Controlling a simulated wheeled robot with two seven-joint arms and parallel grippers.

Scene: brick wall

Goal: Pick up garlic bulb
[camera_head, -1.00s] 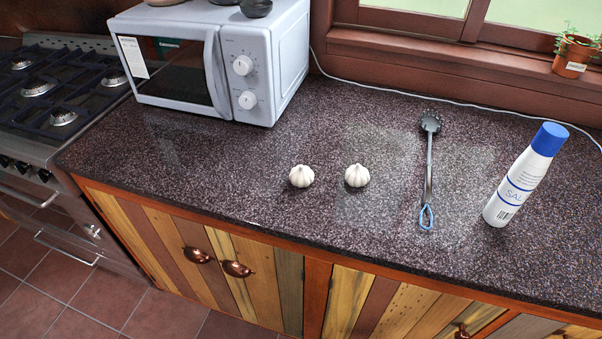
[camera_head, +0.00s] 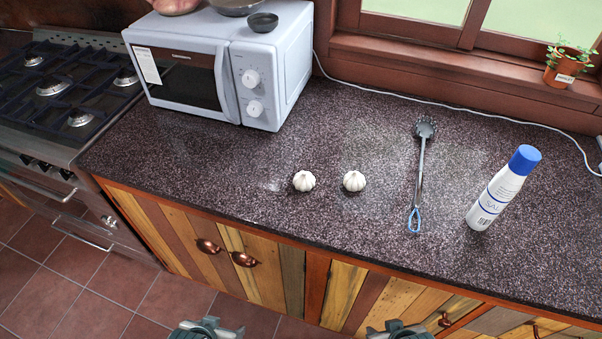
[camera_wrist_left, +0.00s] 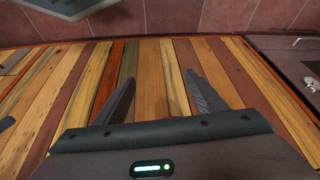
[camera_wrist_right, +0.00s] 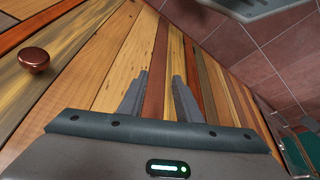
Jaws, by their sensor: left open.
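Two white garlic bulbs sit on the dark speckled counter (camera_head: 240,160), a left bulb (camera_head: 304,181) and a right bulb (camera_head: 354,181), with a small gap between them. My left gripper (camera_head: 207,328) and my right gripper (camera_head: 400,330) show only partly at the bottom edge of the head view, in front of the cabinets and apart from the bulbs. In the left wrist view the left gripper (camera_wrist_left: 160,78) has its fingers wide apart and empty. In the right wrist view the right gripper (camera_wrist_right: 160,77) has a narrower gap, with nothing between its fingers.
A white salt bottle with a blue cap (camera_head: 495,195) stands farther right. A microwave (camera_head: 225,70) stands at the back left, beside the stove (camera_head: 60,90). The counter's front edge lies between grippers and bulbs.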

